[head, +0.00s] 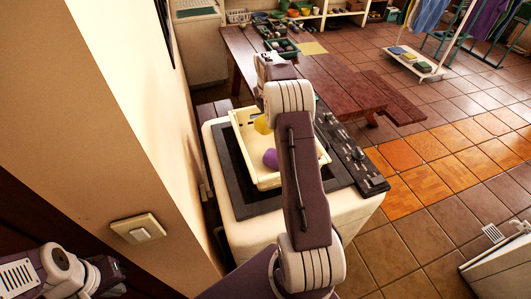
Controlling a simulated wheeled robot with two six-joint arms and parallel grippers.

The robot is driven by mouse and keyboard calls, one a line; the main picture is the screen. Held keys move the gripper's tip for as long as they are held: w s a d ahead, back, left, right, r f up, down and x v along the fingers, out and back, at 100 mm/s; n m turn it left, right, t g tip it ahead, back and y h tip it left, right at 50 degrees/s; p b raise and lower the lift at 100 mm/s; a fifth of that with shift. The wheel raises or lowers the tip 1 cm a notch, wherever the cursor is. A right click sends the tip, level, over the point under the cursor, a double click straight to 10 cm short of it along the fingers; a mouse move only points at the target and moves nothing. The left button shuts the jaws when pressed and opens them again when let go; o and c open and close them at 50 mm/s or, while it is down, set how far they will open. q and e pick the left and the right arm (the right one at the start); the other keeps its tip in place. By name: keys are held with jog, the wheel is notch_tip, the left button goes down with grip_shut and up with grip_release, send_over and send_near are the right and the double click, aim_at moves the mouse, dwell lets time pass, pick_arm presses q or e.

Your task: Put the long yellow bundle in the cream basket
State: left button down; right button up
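The cream basket (239,144) stands on the dark inset top of a white washbasin unit. A yellow thing (262,125) lies in its upper part, partly hidden by my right arm. I cannot tell whether it is the long yellow bundle. A purple rounded thing (270,158) lies lower in the basket. My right arm reaches up across the basket. My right gripper (268,62) is beyond the basket, near the brown table, with its fingers too small and hidden to read. My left gripper (108,275) is low at the left, far from the basket, its opening unclear.
A brown wooden table (335,85) holds a dark green tray (283,47) and a flat yellow piece (312,48). A dark panel with knobs (345,150) edges the white unit (250,240). A wall with a switch (137,228) is close at left.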

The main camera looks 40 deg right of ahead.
jog(key=shift+s+r, duration=0.1)
jog(key=shift+s, duration=0.4)
jog(key=x, duration=0.2)
jog(key=p+x, duration=0.1)
jog(key=x, duration=0.1)
jog(key=a+x, duration=0.1)
jog(key=x, duration=0.1)
jog(key=shift+f+p, duration=0.2)
jog(key=shift+p, duration=0.1)
jog(key=f, duration=0.1)
jog(key=f+p, duration=0.1)
jog(key=shift+s+f, duration=0.25)
jog(key=shift+f, duration=0.4)
pick_arm(q)
jog(key=shift+s+r, duration=0.2)
jog(key=shift+r, duration=1)
pick_arm(e)
jog(key=shift+w+f, duration=0.2)
jog(key=shift+f, duration=0.05)
jog(key=o, duration=1.6)
pick_arm(q)
jog(key=shift+s, duration=0.15)
pick_arm(e)
jog(key=shift+o, duration=0.4)
jog(key=shift+s+r, duration=0.1)
jog(key=shift+s, duration=0.05)
